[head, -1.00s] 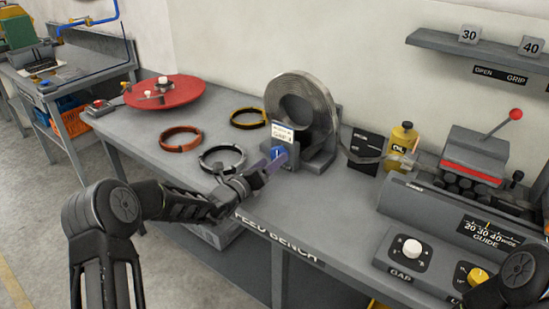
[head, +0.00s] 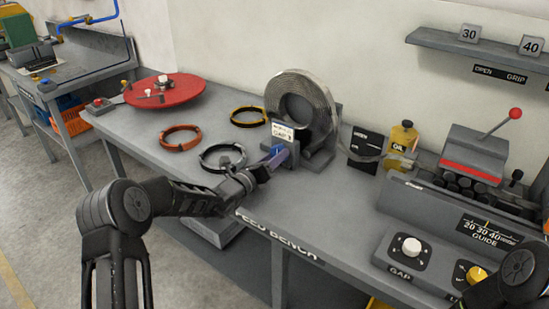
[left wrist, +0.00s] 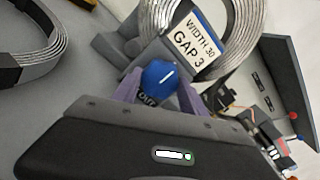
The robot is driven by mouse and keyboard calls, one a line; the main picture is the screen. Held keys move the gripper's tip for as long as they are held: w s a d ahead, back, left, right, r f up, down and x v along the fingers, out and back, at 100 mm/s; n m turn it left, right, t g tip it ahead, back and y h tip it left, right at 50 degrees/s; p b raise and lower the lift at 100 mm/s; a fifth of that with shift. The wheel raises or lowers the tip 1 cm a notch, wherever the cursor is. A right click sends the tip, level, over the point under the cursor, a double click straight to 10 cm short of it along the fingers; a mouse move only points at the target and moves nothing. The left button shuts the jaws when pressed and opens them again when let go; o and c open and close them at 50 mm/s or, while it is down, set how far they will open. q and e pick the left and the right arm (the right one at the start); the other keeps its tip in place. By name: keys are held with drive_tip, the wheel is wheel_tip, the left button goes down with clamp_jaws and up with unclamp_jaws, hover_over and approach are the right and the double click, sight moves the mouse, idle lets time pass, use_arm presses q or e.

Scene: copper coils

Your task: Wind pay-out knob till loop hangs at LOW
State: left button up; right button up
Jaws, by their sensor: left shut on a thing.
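The blue pay-out knob (left wrist: 158,75), with a white line on its face, sits on a grey block in front of the coil of metal strip (head: 281,88). My left gripper (head: 279,155) is shut on the knob. In the left wrist view its two purple fingers (left wrist: 160,96) stand on either side of the knob. The lettering below the knob is partly hidden by the gripper. The strip loop (head: 369,156) shows thinly in front of a dark gauge panel (head: 365,141) right of the coil. The panel's marks are too small to read. My right gripper is out of view.
A card reading WIDTH 30, GAP 3 (left wrist: 191,44) stands behind the knob. The oil bottle (head: 403,138) and roller machine (head: 474,152) stand right.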

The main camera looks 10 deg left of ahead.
use_arm(q)
drive_tip(key=c, duration=0.5)
drive_tip(key=shift+f+m+b, duration=0.2)
drive_tip(key=shift+m+b, duration=0.5)
drive_tip(key=shift+b, duration=0.4)
drive_tip(key=m+b, duration=0.8)
drive_tip(key=b, duration=0.5)
drive_tip(key=shift+f+m, duration=0.1)
drive_tip(key=shift+m, duration=0.2)
drive_tip(key=shift+r+m+b, duration=0.2)
drive_tip(key=shift+m+b, duration=0.3)
drive_tip(key=shift+b, duration=0.35)
drive_tip(key=o, duration=1.4)
drive_tip(key=shift+r, duration=0.1)
